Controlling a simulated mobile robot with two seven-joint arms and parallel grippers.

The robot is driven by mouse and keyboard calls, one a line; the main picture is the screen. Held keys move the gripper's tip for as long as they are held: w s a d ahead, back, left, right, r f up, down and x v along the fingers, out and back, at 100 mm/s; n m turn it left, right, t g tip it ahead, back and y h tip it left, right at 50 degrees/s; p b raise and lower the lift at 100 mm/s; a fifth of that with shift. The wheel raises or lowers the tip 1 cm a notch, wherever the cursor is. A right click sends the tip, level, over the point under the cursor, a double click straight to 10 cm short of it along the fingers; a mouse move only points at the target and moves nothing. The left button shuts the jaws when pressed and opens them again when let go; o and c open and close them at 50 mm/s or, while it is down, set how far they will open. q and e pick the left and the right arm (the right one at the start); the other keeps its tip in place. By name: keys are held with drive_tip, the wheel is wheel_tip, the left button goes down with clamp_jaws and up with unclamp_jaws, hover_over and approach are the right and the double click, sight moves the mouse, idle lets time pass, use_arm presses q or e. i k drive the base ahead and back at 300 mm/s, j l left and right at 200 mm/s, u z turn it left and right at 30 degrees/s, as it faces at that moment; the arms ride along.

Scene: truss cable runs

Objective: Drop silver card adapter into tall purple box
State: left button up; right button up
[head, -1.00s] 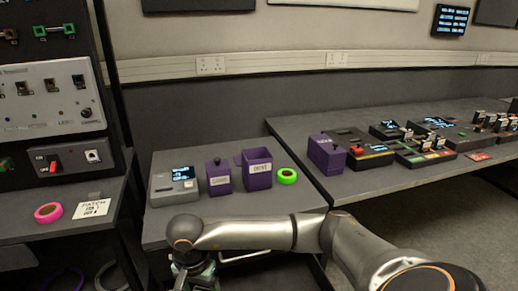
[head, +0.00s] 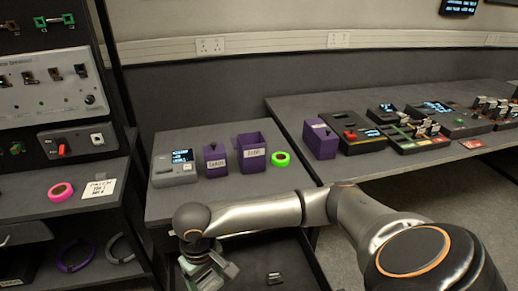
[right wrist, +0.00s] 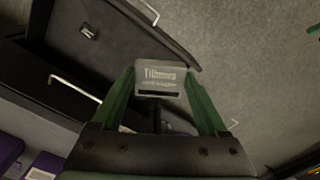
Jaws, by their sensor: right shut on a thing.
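The silver card adapter (right wrist: 161,78) is between the green fingers of my right gripper in the right wrist view, with lettering and a dark slot on its face. My right gripper (head: 222,270) is shut on it and is low in front of the small table in the head view. An open-topped purple box (head: 252,152) with a white label stands on that table, above and right of the gripper. A narrower, lidded purple box (head: 216,162) is left of it. A third purple box (head: 320,140) stands on the right table. My left gripper is not in view.
A grey device with a screen (head: 175,168) and a green tape roll (head: 281,159) flank the boxes. Below the tabletop is an open dark drawer (head: 262,250) holding a small black item (head: 274,278). A shelf rack (head: 90,220) stands at left.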

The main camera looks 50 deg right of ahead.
sight(251, 166)
drive_tip(key=k+l+u, duration=0.25)
drive_tip(key=k+l, duration=0.25)
drive_tip(key=k+l+u, duration=0.4)
drive_tip(key=l, duration=0.2)
drive_tip(key=k+l+u, duration=0.2)
drive_tip(key=l, duration=0.15)
drive_tip(key=k+l+u, duration=0.2)
drive_tip(key=l, duration=0.15)
drive_tip(key=l+u, duration=0.2)
drive_tip(key=l, duration=0.15)
drive_tip(key=k+l+u, duration=0.2)
drive_tip(key=l, duration=0.15)
drive_tip(key=k+l+u, duration=0.2)
drive_tip(key=l, duration=0.15)
drive_tip(key=l+u, duration=0.2)
drive_tip(key=l, duration=0.15)
drive_tip(key=k+l+u, duration=0.1)
drive_tip(key=l, duration=0.35)
drive_tip(key=k+l+u, duration=0.1)
drive_tip(key=l, duration=0.35)
drive_tip(key=k+l+u, duration=0.1)
drive_tip(key=l, duration=0.35)
